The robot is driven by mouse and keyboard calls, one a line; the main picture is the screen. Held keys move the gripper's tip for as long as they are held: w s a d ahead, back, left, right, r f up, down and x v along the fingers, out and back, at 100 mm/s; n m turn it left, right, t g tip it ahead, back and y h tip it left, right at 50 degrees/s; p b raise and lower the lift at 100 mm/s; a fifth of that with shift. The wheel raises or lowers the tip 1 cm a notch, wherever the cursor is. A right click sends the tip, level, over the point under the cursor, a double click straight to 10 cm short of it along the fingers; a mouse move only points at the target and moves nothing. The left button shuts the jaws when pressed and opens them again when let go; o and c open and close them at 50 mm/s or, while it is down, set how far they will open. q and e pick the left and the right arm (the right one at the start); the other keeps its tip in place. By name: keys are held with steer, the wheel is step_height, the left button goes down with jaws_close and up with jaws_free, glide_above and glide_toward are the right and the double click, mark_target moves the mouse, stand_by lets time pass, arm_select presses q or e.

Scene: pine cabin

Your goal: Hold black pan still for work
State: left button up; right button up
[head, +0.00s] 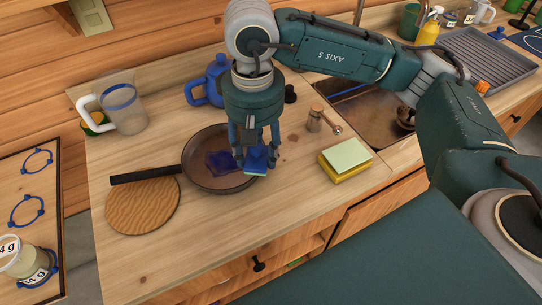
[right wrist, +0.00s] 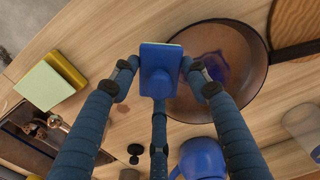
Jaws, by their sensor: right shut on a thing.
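The black pan (head: 217,181) sits on the wooden counter, its brownish inside marked by a dark blue-purple stain (head: 221,163). Its black handle (head: 146,174) points left over a round wooden board. My right gripper (head: 256,150) is over the pan's right side, shut on a blue scrubber (head: 256,167). In the right wrist view the scrubber (right wrist: 160,72) is between the fingers, with the pan (right wrist: 243,49) close beside it. I cannot tell whether the scrubber touches the pan. My left gripper is not in view, and nothing is seen holding the handle.
The round board (head: 142,208) lies in front of the handle. A blue kettle-like pot (head: 207,88) and a clear jug (head: 122,108) stand behind. A yellow-green sponge stack (head: 345,160), a small wooden-topped jar (head: 315,119) and the sink (head: 365,112) are right. The front counter is clear.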

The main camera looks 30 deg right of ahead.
steer(key=w+a+r, duration=0.5)
steer(key=w, duration=0.3)
steer(key=f, duration=0.1)
steer(key=a+f, duration=0.1)
steer(key=f, duration=0.1)
steer(key=a+f, duration=0.1)
steer(key=f, duration=0.1)
steer(key=shift+w+a+f, duration=0.15)
steer(key=shift+w+a, duration=0.1)
steer(key=shift+w, duration=0.1)
steer(key=d, duration=0.1)
steer(key=s+d, duration=0.1)
steer(key=d, duration=0.1)
steer(key=s+d, duration=0.1)
steer(key=d, duration=0.1)
steer(key=shift+s, duration=0.2)
steer(key=shift+r, duration=0.7)
steer(key=shift+w+a+r, duration=0.1)
steer(key=shift+a+r, duration=0.1)
steer(key=shift+r, duration=0.2)
steer(key=shift+d, duration=0.1)
